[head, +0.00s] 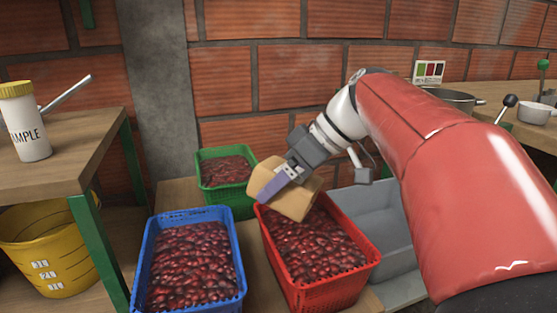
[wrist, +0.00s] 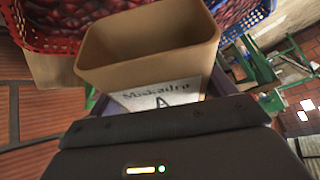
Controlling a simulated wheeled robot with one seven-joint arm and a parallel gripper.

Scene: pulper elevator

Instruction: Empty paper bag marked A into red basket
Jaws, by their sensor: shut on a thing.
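The tan paper bag (head: 297,203) is tilted over the back left part of the red basket (head: 320,287) in the head view. In the wrist view the bag (wrist: 130,45) has its mouth open and its visible inside looks empty; a white label reads "Miskadru A". My gripper (head: 275,183) is shut on the bag. The red basket is full of dark red cherries, and its rim also shows in the wrist view (wrist: 35,40). The bag hides part of the basket's back left rim. I cannot tell whether the bag touches the basket.
A blue basket (head: 151,250) and a green basket (head: 243,200), both holding cherries, stand to the left. A grey tub (head: 385,215) is at right. A yellow bucket (head: 50,235) and a table with a sample bottle (head: 25,130) are far left. A brick wall stands behind.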

